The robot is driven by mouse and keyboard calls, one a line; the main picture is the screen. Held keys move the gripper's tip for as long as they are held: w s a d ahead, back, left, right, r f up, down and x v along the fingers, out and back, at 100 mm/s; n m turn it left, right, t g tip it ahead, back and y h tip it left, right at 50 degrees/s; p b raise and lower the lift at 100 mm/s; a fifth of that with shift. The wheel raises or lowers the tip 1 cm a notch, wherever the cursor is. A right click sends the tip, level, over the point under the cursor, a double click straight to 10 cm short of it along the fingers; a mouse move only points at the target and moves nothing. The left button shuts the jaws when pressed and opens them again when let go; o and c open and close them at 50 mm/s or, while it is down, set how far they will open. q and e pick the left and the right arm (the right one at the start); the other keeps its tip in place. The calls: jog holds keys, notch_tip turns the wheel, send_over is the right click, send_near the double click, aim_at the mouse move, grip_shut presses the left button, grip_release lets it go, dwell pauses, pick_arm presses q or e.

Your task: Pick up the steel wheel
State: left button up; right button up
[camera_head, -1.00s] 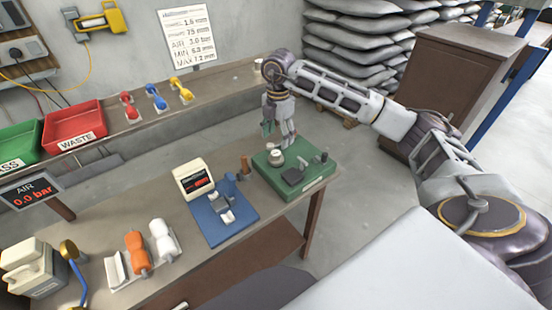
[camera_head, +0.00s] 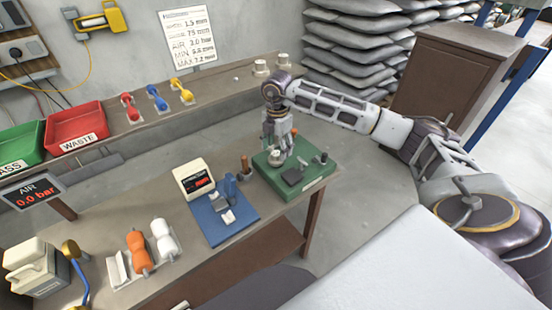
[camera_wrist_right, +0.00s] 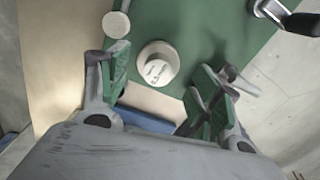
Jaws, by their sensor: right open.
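A round, pale steel-coloured wheel (camera_head: 275,161) with a stepped rim sits on a green board (camera_head: 310,183) at the right end of the workbench. In the right wrist view the wheel (camera_wrist_right: 157,65) lies flat, its face bearing small print. My right gripper (camera_head: 278,149) is just above the wheel in the head view and partly covers it. In the right wrist view the fingers of my right gripper (camera_wrist_right: 157,92) are spread with green pads, one on each side below the wheel, and nothing is between them. My left gripper is not in view.
A blue fixture (camera_head: 225,212) and an orange spool (camera_head: 138,252) stand further left.

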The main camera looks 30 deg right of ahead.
aim_at(276, 153)
jog(key=shift+a+f+p, duration=0.1)
jog(key=shift+f+p, duration=0.25)
jog(key=shift+f, duration=1.5)
jog(key=c, duration=0.8)
jog(key=shift+o, duration=0.2)
jog(key=shift+r+b, duration=0.7)
jog(key=shift+r, duration=4.35)
